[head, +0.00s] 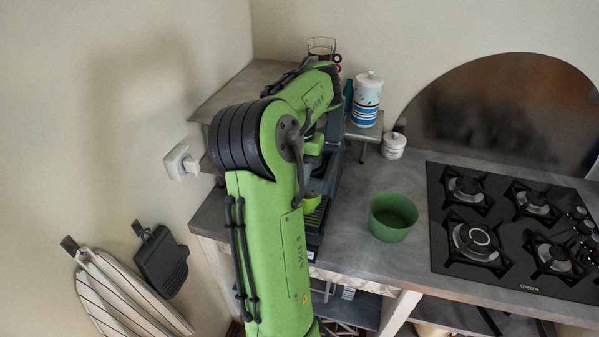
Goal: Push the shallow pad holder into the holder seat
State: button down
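A dark appliance (334,165), which looks like a coffee machine, stands on the counter behind my arm. Its slatted tray (316,216) shows low at the front. My green arm covers most of the appliance. I cannot make out the shallow pad holder or the holder seat; both may be behind my arm. Small green parts beside the appliance look like my wrist links. The fingers of my gripper do not show, so neither their opening nor anything in them can be seen.
A green bowl (393,216) stands on the counter right of the appliance, left of the black gas hob (510,228). A wall socket (181,162) is at left.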

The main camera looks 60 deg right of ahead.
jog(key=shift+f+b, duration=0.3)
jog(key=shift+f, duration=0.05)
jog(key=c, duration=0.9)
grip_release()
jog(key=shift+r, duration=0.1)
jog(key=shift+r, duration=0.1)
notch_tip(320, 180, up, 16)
jog(key=p, duration=1)
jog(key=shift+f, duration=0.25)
